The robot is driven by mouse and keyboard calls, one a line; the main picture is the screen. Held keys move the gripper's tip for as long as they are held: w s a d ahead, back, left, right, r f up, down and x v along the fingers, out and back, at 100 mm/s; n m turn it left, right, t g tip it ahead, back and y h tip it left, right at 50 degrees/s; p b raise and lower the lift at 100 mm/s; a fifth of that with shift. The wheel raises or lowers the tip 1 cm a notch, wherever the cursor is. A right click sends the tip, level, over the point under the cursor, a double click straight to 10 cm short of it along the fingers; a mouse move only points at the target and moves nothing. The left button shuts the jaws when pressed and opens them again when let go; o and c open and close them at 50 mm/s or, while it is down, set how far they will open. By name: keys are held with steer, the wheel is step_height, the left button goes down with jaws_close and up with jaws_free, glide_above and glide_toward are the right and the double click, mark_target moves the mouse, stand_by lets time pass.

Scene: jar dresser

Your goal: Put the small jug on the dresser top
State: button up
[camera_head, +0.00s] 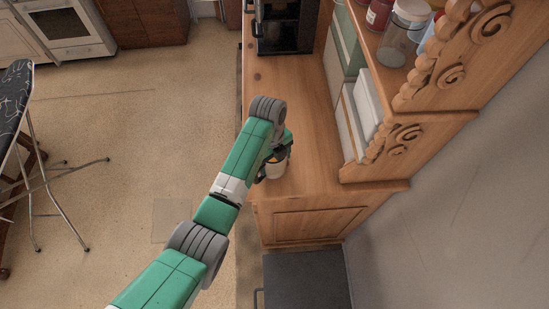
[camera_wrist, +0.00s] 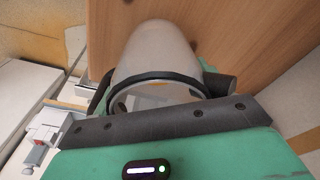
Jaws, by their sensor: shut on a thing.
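The small jug (camera_head: 276,168) is pale with a dark rim, at the near end of the wooden dresser top (camera_head: 300,115), partly hidden by my arm in the head view. In the wrist view the jug (camera_wrist: 150,55) looks whitish, with a black band round its rim, and its mouth faces the camera. My gripper (camera_wrist: 160,88) is shut on the jug, with dark fingers on either side. The dresser's wood lies behind the jug. I cannot tell whether the jug's base touches the top.
A black appliance (camera_head: 285,25) stands at the far end of the dresser top. Shelves on the right hold a glass jar (camera_head: 403,35) and a red jar (camera_head: 378,14). A dark grey box-like thing (camera_head: 305,280) stands below the near end. The middle of the top is clear.

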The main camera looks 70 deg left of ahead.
steer(key=o, duration=1.2)
steer(key=shift+f, duration=0.1)
steer(key=r, duration=0.4)
steer(key=a+r, duration=0.1)
steer(key=r, duration=0.7)
steer(key=shift+s+a+r, duration=0.15)
steer(key=shift+a, duration=0.05)
